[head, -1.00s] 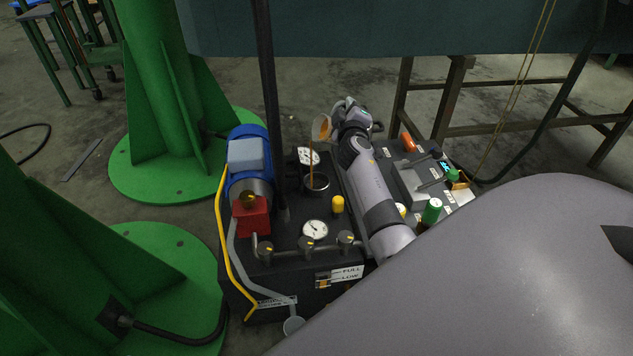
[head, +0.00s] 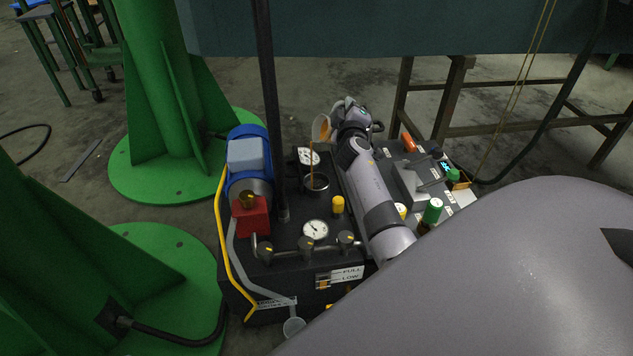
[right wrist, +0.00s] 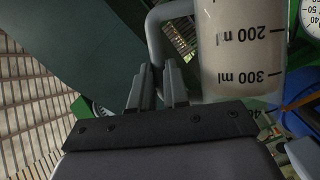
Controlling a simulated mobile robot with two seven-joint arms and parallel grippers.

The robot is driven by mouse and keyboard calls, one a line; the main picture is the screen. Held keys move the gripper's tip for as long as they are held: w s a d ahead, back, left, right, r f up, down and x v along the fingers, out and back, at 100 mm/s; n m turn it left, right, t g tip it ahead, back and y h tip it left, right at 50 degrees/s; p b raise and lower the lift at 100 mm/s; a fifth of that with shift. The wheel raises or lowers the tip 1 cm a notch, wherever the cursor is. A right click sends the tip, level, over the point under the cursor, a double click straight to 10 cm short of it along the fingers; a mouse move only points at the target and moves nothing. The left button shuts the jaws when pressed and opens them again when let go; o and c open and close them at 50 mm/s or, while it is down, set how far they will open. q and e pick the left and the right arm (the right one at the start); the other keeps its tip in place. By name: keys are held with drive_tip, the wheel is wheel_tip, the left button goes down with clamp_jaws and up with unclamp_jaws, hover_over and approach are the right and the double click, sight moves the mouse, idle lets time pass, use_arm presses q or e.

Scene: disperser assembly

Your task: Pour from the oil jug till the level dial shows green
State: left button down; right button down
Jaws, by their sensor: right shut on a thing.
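The oil jug (head: 321,127) is translucent, with orange-brown oil inside, and is tilted over the dark tank unit. A thin brown stream (head: 311,160) falls from it into the round filler opening (head: 316,183). My right gripper (head: 350,112) is shut on the jug's handle. The right wrist view shows my right gripper (right wrist: 158,80) at the grey handle, beside the jug's body (right wrist: 240,50) with its ml marks. One white dial (head: 308,156) stands behind the opening, another (head: 315,231) in front; I cannot read a green reading on either. My left gripper is out of view.
A blue motor (head: 248,160) and a red block (head: 250,216) flank the opening on the left. A dark upright post (head: 270,110) stands close by. Yellow (head: 337,204) and green (head: 432,210) caps rise from the unit.

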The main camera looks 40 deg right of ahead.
use_arm(q)
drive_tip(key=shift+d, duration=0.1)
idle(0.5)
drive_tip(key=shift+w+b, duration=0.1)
drive_tip(key=shift+b, duration=0.2)
use_arm(e)
drive_tip(key=shift+a+r, duration=0.1)
drive_tip(key=shift+a, duration=0.05)
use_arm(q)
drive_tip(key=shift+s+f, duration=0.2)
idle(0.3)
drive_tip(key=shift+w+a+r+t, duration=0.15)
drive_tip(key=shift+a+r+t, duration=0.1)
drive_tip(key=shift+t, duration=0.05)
use_arm(e)
drive_tip(key=shift+w+a+n, duration=0.1)
drive_tip(key=shift+a+n, duration=0.05)
drive_tip(key=shift+n, duration=0.15)
use_arm(q)
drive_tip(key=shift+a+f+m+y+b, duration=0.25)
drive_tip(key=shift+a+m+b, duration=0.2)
drive_tip(key=shift+b, duration=0.55)
use_arm(e)
drive_tip(key=shift+w+a+r+n+t+h, duration=0.1)
drive_tip(key=shift+a+r+n+t+h, duration=0.3)
drive_tip(key=shift+n, duration=0.2)
idle(2.4)
